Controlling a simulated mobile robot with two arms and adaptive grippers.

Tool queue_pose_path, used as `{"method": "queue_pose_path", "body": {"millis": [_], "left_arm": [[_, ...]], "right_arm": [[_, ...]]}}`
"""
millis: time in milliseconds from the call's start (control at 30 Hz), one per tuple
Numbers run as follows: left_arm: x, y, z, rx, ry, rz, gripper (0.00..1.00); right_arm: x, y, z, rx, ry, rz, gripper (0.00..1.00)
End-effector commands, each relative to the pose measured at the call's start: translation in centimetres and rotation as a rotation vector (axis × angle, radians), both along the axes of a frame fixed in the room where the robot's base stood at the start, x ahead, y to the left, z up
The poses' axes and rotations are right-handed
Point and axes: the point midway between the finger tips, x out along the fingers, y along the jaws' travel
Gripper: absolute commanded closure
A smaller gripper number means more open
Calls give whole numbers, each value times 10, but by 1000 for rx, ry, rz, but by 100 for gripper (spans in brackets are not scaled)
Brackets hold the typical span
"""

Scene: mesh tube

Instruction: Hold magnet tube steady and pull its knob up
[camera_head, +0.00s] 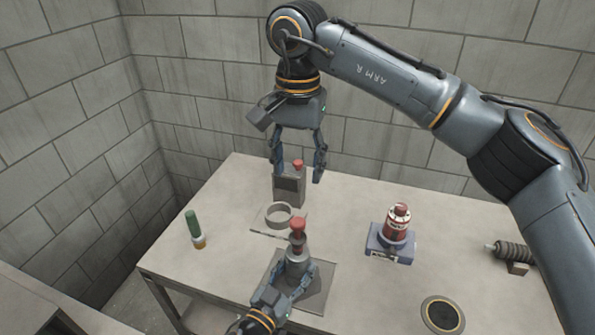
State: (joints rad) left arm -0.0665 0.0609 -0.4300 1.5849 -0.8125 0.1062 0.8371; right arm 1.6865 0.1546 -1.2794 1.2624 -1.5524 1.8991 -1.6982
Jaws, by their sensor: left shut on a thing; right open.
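The magnet tube (298,254) is a short grey cylinder standing upright on a grey square plate at the front middle of the table. Its red knob (297,224) sticks up from the top. My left gripper (298,272) is shut around the tube's lower part, and its fingers hide some of it. My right gripper (298,176) hangs fingers down, open and empty. In the picture it is above the knob, in front of or over a grey box; its exact depth is hard to tell.
The grey box (289,190) with a red top piece stands at the back. A grey ring (279,214) lies between box and tube. A red canister (397,224) sits in a blue-grey holder (390,246) at right.

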Motion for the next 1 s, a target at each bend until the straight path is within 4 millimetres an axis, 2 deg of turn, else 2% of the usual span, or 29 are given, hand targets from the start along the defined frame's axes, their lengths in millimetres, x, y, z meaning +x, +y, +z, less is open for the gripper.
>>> {"method": "queue_pose_path", "body": {"millis": [233, 267, 367, 767, 867, 1000], "left_arm": [[0, 0, -1, 0, 1, 0, 92], [0, 0, 0, 0, 1, 0, 46], [0, 0, 0, 0, 1, 0, 25], [-3, 2, 0, -1, 0, 0, 23], [-13, 7, -1, -1, 2, 0, 23], [-38, 21, -2, 0, 4, 1, 23]], "right_arm": [[0, 0, 0, 0, 0, 0, 46], [0, 0, 0, 0, 0, 0, 46], [0, 0, 0, 0, 0, 0, 46], [0, 0, 0, 0, -1, 0, 46], [0, 0, 0, 0, -1, 0, 46], [0, 0, 0, 0, -1, 0, 46]]}}
